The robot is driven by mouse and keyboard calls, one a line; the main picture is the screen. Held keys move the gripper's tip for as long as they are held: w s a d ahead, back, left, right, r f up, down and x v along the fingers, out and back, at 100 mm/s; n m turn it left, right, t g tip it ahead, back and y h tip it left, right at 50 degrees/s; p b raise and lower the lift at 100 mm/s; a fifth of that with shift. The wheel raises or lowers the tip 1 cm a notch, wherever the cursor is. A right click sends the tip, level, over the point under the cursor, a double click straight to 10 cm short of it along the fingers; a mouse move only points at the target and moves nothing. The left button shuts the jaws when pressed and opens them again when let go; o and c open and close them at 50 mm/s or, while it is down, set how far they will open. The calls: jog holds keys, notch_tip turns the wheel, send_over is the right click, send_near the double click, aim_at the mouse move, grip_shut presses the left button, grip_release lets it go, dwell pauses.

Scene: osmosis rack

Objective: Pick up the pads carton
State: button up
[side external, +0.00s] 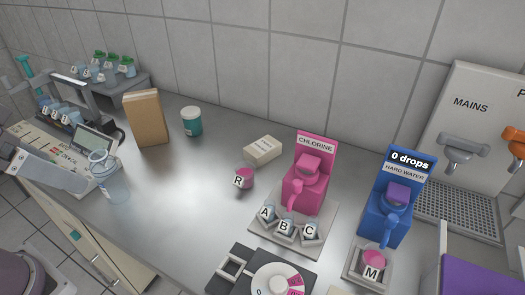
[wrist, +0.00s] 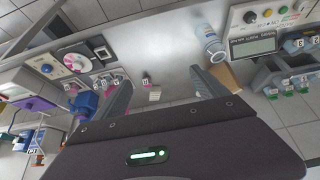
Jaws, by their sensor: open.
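A small cream carton with tiny unreadable print (side external: 262,150) lies flat on the steel bench, left of the pink chlorine dispenser; it looks like the pads carton. In the wrist view the cream carton (wrist: 155,96) appears small, between my fingers in the picture and well beyond them. My gripper (wrist: 160,79) is open and empty, with its two fingers spread apart. I cannot make out the gripper in the side view. A taller brown box (side external: 146,118) stands upright further left; it also shows behind my right finger in the wrist view (wrist: 228,74).
A pink-capped R pot (side external: 244,178) stands close to the cream carton. The chlorine dispenser (side external: 306,178), with A, B and C pots, is on its right. A teal tub (side external: 191,121) and a clear bottle (side external: 112,182) stand left. Bench between them is clear.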

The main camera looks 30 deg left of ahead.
jog(key=w+f+m+t, duration=0.1)
jog(key=w+f, duration=0.1)
jog(key=w, duration=1)
jog(key=w+f+m+t, duration=0.1)
jog(key=w+f+t, duration=0.1)
jog(key=w, duration=1)
jog(key=w+d+f+m+t+h, duration=0.1)
jog(key=w+d+f+m+h, duration=0.15)
jog(key=w+f, duration=0.65)
jog(key=t+h, duration=0.2)
send_near(262, 146)
jog(key=shift+x, duration=0.8)
jog(key=shift+w+d+f+h, duration=0.15)
jog(key=shift+d+h, duration=0.1)
jog(key=x, duration=0.6)
jog(key=shift+w+a+f, duration=0.1)
jog(key=shift+w+f, duration=0.1)
jog(key=shift+w, duration=0.1)
jog(key=c, duration=1.5)
